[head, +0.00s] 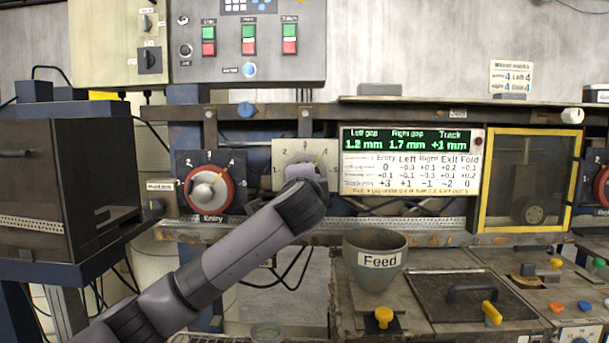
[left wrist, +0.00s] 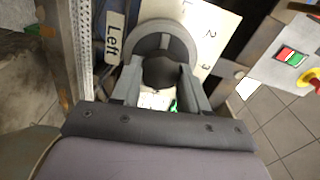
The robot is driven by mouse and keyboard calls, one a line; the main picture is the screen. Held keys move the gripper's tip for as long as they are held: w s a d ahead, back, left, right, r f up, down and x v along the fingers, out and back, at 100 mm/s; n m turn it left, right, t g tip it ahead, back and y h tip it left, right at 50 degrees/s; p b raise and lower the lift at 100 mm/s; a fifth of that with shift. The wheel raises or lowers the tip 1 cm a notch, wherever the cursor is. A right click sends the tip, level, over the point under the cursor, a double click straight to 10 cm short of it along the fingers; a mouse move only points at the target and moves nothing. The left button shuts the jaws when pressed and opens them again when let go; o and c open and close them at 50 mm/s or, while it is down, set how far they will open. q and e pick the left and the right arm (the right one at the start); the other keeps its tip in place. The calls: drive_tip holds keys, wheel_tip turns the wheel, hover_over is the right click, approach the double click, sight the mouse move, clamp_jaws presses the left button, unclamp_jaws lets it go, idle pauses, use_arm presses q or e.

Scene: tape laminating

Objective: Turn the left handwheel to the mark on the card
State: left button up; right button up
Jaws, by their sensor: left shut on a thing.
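The left handwheel shows in the left wrist view as a grey ring (left wrist: 164,26) with a dark knob (left wrist: 160,72), beside a "Left" label (left wrist: 112,40). Its pale dial plate (left wrist: 215,42) carries numbers; 2 and 3 are readable there. In the head view the dial plate (head: 318,150) stands behind my left gripper (head: 303,174), which covers much of the wheel. My left gripper (left wrist: 160,85) is shut on the handwheel's knob. The pointer's exact position is hidden. The card (head: 511,76), headed "Wheel marks", is on the wall and reads Left 4. My right gripper is out of view.
The red-ringed Entry handwheel (head: 209,188) is close left of my arm. The display (head: 410,160) reads left gap 1.2 mm. A Feed cup (head: 375,243) stands below right, and a yellow-framed window (head: 527,180) is farther right. A rail (head: 400,225) runs below the wheels.

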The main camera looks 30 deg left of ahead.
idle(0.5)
use_arm(q)
drive_tip(key=o, duration=1.1)
drive_tip(key=shift+c, duration=0.2)
drive_tip(key=shift+d, duration=0.1)
drive_tip(key=b+v, duration=0.2)
drive_tip(key=v, duration=0.5)
drive_tip(key=shift+s, duration=0.15)
